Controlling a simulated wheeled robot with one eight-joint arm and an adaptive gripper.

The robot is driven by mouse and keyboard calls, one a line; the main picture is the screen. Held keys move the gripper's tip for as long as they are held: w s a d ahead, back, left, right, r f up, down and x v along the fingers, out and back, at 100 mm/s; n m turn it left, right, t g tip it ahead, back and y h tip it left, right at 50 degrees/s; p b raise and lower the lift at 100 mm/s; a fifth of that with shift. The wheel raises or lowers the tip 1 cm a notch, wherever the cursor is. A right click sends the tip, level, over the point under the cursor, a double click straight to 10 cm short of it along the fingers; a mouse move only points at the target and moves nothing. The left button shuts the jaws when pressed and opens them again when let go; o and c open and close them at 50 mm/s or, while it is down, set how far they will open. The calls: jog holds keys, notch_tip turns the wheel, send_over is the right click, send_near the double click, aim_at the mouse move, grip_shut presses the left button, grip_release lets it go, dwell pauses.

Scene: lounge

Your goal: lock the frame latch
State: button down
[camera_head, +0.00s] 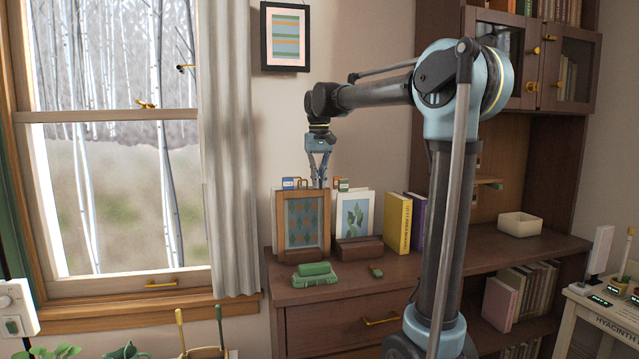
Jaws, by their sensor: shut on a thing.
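A wooden picture frame (302,249) with a patterned blue-grey panel stands upright on the brown cabinet (430,263). My gripper (318,183) comes down from above, with its fingertips at or just behind the frame's top edge. It is shut on a small part there, which is too small and too covered to make out. I cannot tell the latch itself or its position apart at this size.
Small coloured tabs (290,184) show behind the frame. A plant picture (355,216) stands to its right, then a yellow book (397,222) and a purple book (418,220). The window (110,140) is at left.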

dwell(0.5)
jog(key=c, duration=1.8)
grip_release()
jog(key=shift+o, duration=0.2)
notch_tip(320, 180, up, 12)
jog(key=shift+w, duration=0.1)
jog(key=s+d+f+m, duration=0.1)
jog(key=s+d+f, duration=0.6)
jog(key=s+f, duration=0.3)
jog(key=s+d+f+m+t, duration=0.1)
jog(key=s+d+f, duration=0.7)
jog(key=f, duration=1)
jog(key=s+d+f+m+t, duration=0.1)
jog(key=s+d+f, duration=0.6)
jog(key=s+f, duration=0.6)
notch_tip(320, 180, down, 2)
jog(key=shift+d, duration=0.15)
